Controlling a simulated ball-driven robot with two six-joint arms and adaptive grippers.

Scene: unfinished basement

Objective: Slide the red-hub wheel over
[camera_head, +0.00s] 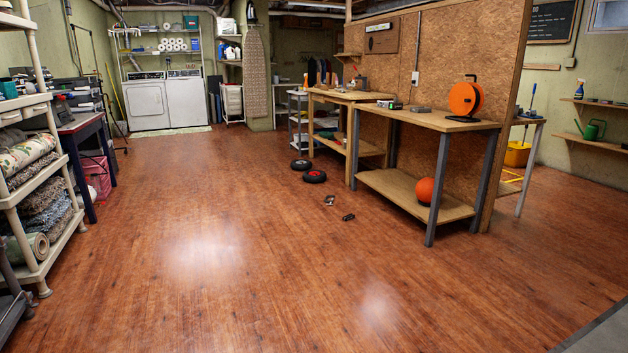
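The red-hub wheel (314,176) is a black tyre with a red centre. It lies flat on the wooden floor, left of the workbenches. A second black wheel (300,164) with a paler hub lies just behind it and a little to the left. The two are close together; I cannot tell whether they touch. Neither of my grippers shows in the head view.
Two small dark items (329,199) (348,217) lie on the floor in front of the wheels. A storage rack (38,187) stands at the left. The middle floor is clear.

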